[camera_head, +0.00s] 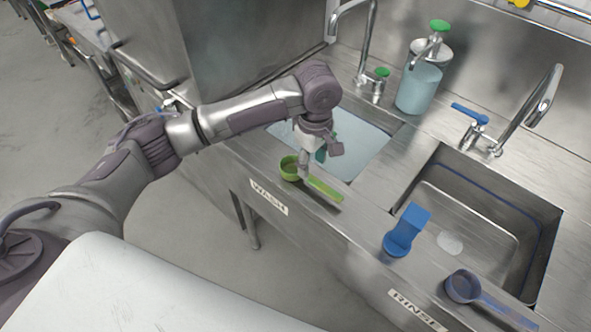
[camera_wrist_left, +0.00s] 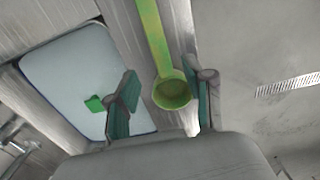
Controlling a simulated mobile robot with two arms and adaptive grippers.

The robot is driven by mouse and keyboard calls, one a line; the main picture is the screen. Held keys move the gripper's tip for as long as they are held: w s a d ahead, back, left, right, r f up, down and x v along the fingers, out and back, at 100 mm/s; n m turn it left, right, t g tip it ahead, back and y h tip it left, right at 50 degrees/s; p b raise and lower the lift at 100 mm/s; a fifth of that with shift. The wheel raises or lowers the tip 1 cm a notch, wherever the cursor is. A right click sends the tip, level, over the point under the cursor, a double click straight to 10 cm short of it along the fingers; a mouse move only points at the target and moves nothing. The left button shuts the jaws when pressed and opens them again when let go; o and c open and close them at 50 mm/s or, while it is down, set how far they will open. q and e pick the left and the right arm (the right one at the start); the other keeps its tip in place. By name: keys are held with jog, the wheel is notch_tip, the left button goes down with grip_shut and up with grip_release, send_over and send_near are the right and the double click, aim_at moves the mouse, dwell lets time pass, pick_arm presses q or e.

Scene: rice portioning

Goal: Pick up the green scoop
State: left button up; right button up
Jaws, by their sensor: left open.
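The green scoop (camera_head: 323,188) lies on the steel counter edge just behind the WASH label, its bowl to the left and its handle pointing right. In the left wrist view the scoop (camera_wrist_left: 171,92) has its round bowl between the two fingers and its handle running up and away. My left gripper (camera_head: 305,172) is above the scoop, near its bowl. The left wrist view shows the left gripper (camera_wrist_left: 160,108) open, with teal pads on both sides of the bowl and gaps beside it. Contact with the scoop cannot be told. My right gripper does not show.
The wash basin (camera_head: 368,152) with bluish water is behind the scoop, and a green item (camera_wrist_left: 95,103) shows in it. A blue scoop (camera_head: 405,232) and a dark blue ladle-like scoop (camera_head: 464,287) sit by the rinse sink (camera_head: 440,165). A soap bottle (camera_head: 418,88) stands behind.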

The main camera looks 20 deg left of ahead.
aim_at(311, 178)
pick_arm(q)
jog(key=shift+s+f+p, duration=0.15)
jog(key=shift+f+p, duration=0.6)
jog(key=shift+f, duration=2.35)
grip_shut()
